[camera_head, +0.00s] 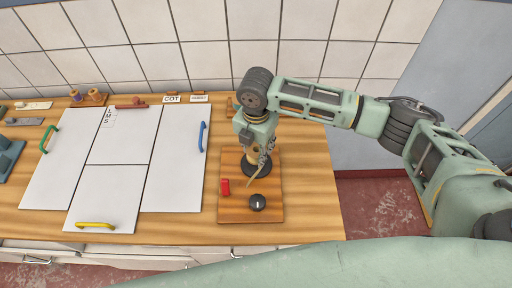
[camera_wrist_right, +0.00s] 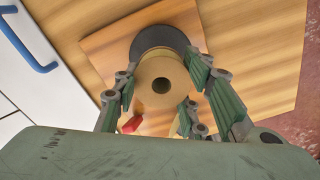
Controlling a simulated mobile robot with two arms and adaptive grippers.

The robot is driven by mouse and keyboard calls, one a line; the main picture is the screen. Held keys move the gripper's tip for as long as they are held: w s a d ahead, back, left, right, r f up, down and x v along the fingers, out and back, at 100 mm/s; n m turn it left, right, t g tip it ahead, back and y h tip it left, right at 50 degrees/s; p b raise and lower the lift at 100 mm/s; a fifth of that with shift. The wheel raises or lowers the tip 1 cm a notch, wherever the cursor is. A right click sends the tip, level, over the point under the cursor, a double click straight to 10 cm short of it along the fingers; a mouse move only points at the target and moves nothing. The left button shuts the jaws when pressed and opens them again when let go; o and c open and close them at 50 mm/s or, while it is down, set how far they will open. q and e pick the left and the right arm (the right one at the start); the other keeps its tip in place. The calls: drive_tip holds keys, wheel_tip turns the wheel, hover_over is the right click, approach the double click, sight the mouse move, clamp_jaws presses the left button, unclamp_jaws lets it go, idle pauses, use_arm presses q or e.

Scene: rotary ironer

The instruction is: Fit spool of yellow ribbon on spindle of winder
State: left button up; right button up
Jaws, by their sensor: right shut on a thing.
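The spool of yellow ribbon (camera_wrist_right: 163,72), tan-yellow with a dark centre hole, is between the fingers of my right gripper (camera_wrist_right: 163,92), which is shut on it. In the head view the spool (camera_head: 252,153) shows just under the right gripper (camera_head: 258,148), over the winder. The winder is a wooden board (camera_head: 235,206) with a black disc (camera_head: 262,169), a red switch (camera_head: 225,186) and a black knob (camera_head: 257,202). The spindle is hidden, and I cannot tell whether the spool is around it or above it. My left gripper is not in view.
White panels (camera_head: 60,165) with green, blue and yellow handles cover the counter left of the winder. A wooden stand (camera_head: 94,101) with small spools is at the back left. Small labels (camera_head: 172,99) stand by the tiled wall. Bare counter (camera_head: 310,205) lies right of the winder.

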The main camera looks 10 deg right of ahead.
drive_tip(key=shift+f, duration=0.25)
drive_tip(key=shift+f+b, duration=0.45)
drive_tip(key=shift+f, duration=0.3)
drive_tip(key=o, duration=1.2)
drive_tip(key=shift+o, duration=0.6)
drive_tip(key=o, duration=0.4)
drive_tip(key=shift+o, duration=0.2)
